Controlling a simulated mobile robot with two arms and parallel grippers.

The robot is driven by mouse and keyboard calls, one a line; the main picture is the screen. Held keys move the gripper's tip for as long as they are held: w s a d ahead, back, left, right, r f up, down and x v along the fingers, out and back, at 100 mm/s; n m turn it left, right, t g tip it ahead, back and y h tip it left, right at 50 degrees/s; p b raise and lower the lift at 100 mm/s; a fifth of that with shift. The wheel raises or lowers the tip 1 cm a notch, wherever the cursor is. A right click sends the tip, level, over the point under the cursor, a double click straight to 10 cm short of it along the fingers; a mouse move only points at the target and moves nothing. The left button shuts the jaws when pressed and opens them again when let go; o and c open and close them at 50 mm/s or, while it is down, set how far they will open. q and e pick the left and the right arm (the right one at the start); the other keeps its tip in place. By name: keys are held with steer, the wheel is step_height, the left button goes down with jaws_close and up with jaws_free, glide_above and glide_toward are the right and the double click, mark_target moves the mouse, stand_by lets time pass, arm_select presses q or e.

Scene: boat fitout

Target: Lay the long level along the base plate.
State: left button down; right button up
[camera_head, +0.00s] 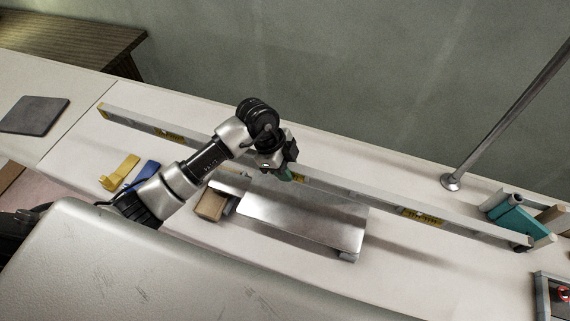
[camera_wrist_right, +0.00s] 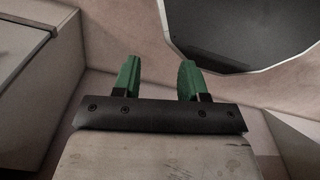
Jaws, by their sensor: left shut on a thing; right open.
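The long level (camera_head: 365,198) is a thin silver bar with yellow labels, running from the upper left to the lower right of the head view. My left gripper (camera_head: 287,174) is shut on it near its middle. The base plate (camera_head: 305,217) is a shiny metal sheet just on the near side of the level, roughly parallel to it. A soft shadow lies on the bench near the level; I cannot tell whether the level touches anything below. My right gripper (camera_wrist_right: 160,80) is open and empty in the right wrist view, away from the level.
A wooden block (camera_head: 210,205) stands at the plate's left end. Yellow (camera_head: 120,172) and blue (camera_head: 141,178) pieces lie left of my arm. A teal object (camera_head: 517,222) stands by the level's right end. A metal pole (camera_head: 505,115) rises behind. A grey pad (camera_head: 34,115) lies far left.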

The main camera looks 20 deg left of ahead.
arm_select(q)
steer(key=shift+f, duration=0.4)
steer(key=shift+w+f+b, duration=0.1)
steer(key=shift+f+b, duration=0.15)
steer(key=shift+b, duration=0.25)
steer(key=shift+f+b, duration=1.1)
steer(key=shift+b, duration=0.05)
steer(key=b, duration=0.4)
glide_above(291, 195)
steer(key=a, duration=0.2)
steer(key=f, duration=0.4)
steer(key=shift+d+f, duration=0.1)
steer(key=shift+d, duration=0.15)
steer(key=shift+w+f+b, duration=0.1)
steer(key=shift+f+b, duration=0.4)
steer(key=shift+f, duration=0.45)
arm_select(e)
step_height(291, 195, down, 9)
steer(key=shift+w+r, duration=0.2)
steer(key=shift+w, duration=0.2)
arm_select(q)
steer(key=c, duration=0.8)
jaws_free()
